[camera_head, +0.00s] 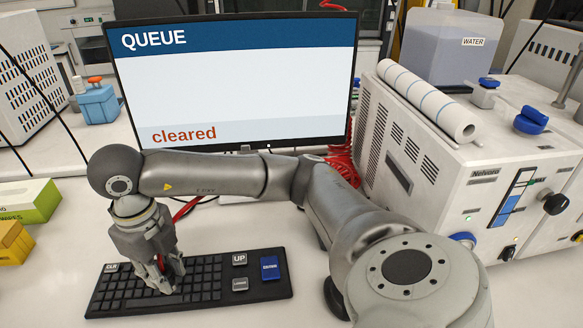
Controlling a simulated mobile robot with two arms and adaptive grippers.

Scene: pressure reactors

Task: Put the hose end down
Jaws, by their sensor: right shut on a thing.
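My right gripper (166,286) reaches across from the right and points down over the left part of the black keyboard (212,289). Its fingers are shut on a small red piece, which looks like the hose end (161,264) and is mostly hidden by the fingers. A red hose (185,209) shows behind my forearm, and red coils (342,160) lie by the monitor's right edge. I cannot tell whether the fingertips touch the keys. My left gripper is not in view.
A monitor (235,85) reading "QUEUE" and "cleared" stands behind my arm. A white reactor unit (400,165) with a paper roll (430,100) stands right. Yellow and green boxes (28,201) sit at the left edge. The bench left of the keyboard is partly clear.

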